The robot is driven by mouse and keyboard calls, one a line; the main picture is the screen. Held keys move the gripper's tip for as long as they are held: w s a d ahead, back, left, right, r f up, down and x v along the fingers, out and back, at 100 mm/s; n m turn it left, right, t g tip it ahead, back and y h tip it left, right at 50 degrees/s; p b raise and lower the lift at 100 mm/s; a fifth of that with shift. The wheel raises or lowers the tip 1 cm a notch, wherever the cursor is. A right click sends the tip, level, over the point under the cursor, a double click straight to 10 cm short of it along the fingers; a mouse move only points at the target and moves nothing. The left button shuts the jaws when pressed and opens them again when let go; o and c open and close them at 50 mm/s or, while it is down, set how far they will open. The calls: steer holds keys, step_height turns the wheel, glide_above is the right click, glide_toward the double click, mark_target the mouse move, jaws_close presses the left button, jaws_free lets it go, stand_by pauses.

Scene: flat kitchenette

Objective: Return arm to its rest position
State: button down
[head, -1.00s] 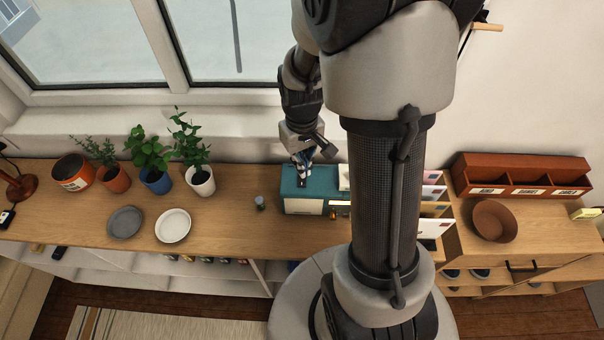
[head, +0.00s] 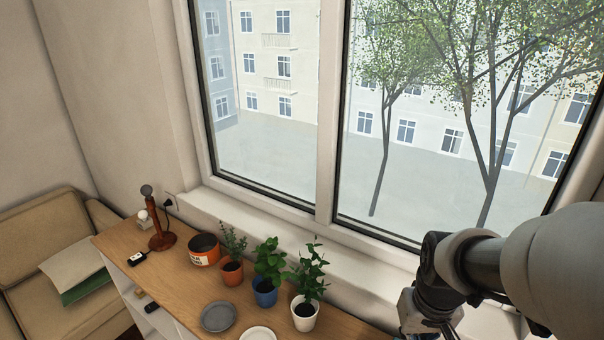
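My arm (head: 530,265) reaches in from the right edge of the head view. Its wrist (head: 440,275) hangs in front of the window sill, to the right of the plant in the white pot. My gripper is at the bottom edge of the view, mostly cut off by the frame. Its fingertips do not show, so whether it is open or holds anything cannot be seen.
The wooden counter (head: 185,275) bears a brown lamp (head: 160,238), an orange pot (head: 204,250), potted plants (head: 268,262), a grey plate (head: 218,317) and a white plate (head: 258,334). A beige sofa (head: 45,250) stands at left. The window is behind.

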steer(key=s+a+r+t+b, duration=0.1)
steer(key=s+a+r+b, duration=0.1)
steer(key=s, duration=0.3)
steer(key=s+a+r+t+b, duration=0.2)
steer(key=s+a+r+b, duration=0.1)
steer(key=s, duration=0.3)
steer(key=shift+s+a+r+n, duration=0.2)
steer(key=shift+s+a+n, duration=0.1)
steer(key=shift+a, duration=0.5)
steer(key=shift+w, duration=0.1)
